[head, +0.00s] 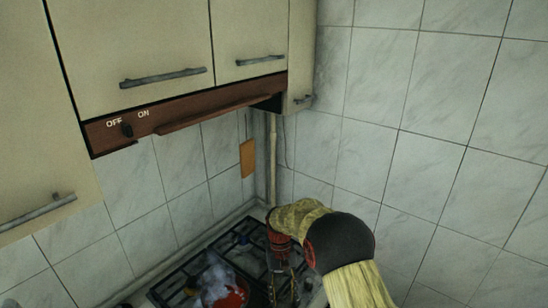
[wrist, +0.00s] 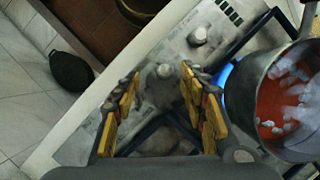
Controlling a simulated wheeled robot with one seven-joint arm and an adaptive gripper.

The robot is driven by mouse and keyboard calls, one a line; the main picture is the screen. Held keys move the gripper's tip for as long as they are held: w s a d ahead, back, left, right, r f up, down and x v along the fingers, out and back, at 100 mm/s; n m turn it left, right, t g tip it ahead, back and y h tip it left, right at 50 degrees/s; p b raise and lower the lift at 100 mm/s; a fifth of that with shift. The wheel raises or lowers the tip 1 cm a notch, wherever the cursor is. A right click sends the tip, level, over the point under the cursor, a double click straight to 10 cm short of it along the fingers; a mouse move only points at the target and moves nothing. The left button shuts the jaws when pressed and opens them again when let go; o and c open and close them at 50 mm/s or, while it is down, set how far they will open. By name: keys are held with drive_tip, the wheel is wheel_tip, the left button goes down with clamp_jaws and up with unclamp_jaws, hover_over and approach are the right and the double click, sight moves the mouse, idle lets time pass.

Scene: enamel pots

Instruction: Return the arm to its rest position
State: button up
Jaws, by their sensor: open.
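My gripper (wrist: 160,100) is open in the wrist view, with its yellow-padded fingers apart and nothing between them. It is over the front of the stove (wrist: 75,135), near the control knobs. In the head view, my arm reaches down over the stove (head: 183,272) at the bottom, and my gripper (head: 284,290) is partly cut off by the frame edge. A grey pot (wrist: 262,105) with red contents and pale lumps is to the right of my gripper, apart from it, and steams. The pot's red contents also show in the head view (head: 234,298).
A blue flame (wrist: 224,76) burns beside the pot. A dark round object (wrist: 70,71) lies at the left of the wrist view. Cabinets (head: 140,40) and a brown hood (head: 190,108) marked OFF and ON hang above the stove. Tiled walls (head: 420,100) close the corner.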

drive_tip(key=s+d+r+t+b, duration=0.2)
drive_tip(key=s+d+r, duration=0.3)
drive_tip(key=s, duration=0.5)
drive_tip(key=s+d+r+m+t+b, duration=0.1)
drive_tip(key=s+d+r+t+b, duration=0.2)
drive_tip(key=s+r, duration=0.7)
drive_tip(key=s+d+r+m+t+b, duration=0.1)
drive_tip(key=s+d+r+t+b, duration=0.1)
drive_tip(key=s+d+r+t, duration=0.2)
drive_tip(key=shift+s+d+r+t+y, duration=0.35)
drive_tip(key=shift+s+d+r, duration=1.5)
drive_tip(key=shift+s, duration=1.15)
